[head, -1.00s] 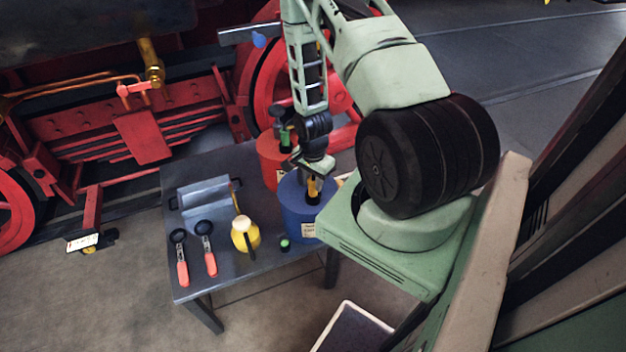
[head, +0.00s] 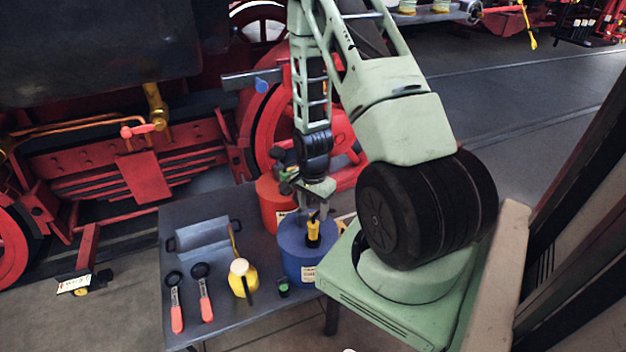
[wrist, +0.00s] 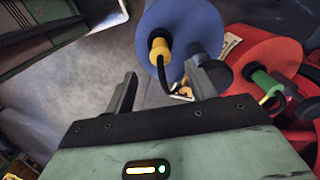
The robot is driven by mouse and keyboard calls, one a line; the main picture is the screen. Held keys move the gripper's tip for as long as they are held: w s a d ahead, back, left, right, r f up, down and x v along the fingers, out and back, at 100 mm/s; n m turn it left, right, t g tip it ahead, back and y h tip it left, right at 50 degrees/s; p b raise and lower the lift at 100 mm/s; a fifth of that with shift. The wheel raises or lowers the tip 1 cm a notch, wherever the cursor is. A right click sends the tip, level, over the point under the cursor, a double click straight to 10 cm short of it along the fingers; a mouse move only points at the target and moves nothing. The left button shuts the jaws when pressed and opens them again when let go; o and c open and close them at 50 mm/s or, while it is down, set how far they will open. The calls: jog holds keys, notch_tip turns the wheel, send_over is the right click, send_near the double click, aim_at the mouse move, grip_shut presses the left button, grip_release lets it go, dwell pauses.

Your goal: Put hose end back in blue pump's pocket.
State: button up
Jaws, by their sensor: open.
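The blue pump (head: 300,262) is a blue drum at the table's right edge, with a pale label on its side. A yellow fitting (head: 314,230) stands up on its top; in the wrist view the yellow fitting (wrist: 159,48) shows with a dark hose (wrist: 165,76) curving down from it. I cannot clearly make out the hose's free end or the pocket. A dark blue rounded part (wrist: 216,72) shows beside the right finger. My gripper (head: 319,203) is above the pump. In the wrist view my gripper (wrist: 164,85) is open, with nothing seen held between its fingers.
A red pump (head: 272,205) with a green-and-black fitting stands behind the blue one. On the table (head: 215,290) are a yellow can (head: 240,280), two red-handled tools (head: 204,295), a grey tray (head: 203,238) and a small black-green item (head: 283,287). A red-wheeled locomotive stands behind.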

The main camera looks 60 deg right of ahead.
notch_tip(320, 180, up, 10)
jog(key=shift+r+b, duration=0.2)
jog(key=shift+b, duration=0.1)
jog(key=w+a+r+n, duration=0.1)
jog(key=a+r+n, duration=0.2)
jog(key=a+n, duration=0.35)
jog(key=a+r+n, duration=0.3)
jog(key=a, duration=0.7)
jog(key=w+a+r+n, duration=0.1)
jog(key=a+r+n, duration=0.3)
jog(key=a, duration=0.4)
jog(key=s+a+r+n, duration=0.5)
jog(key=s+a+n, duration=0.7)
jog(key=s, duration=0.1)
jog(key=shift+s+a+r+n+y, duration=0.2)
jog(key=shift+a+n+y, duration=0.05)
jog(key=shift+n+y, duration=0.1)
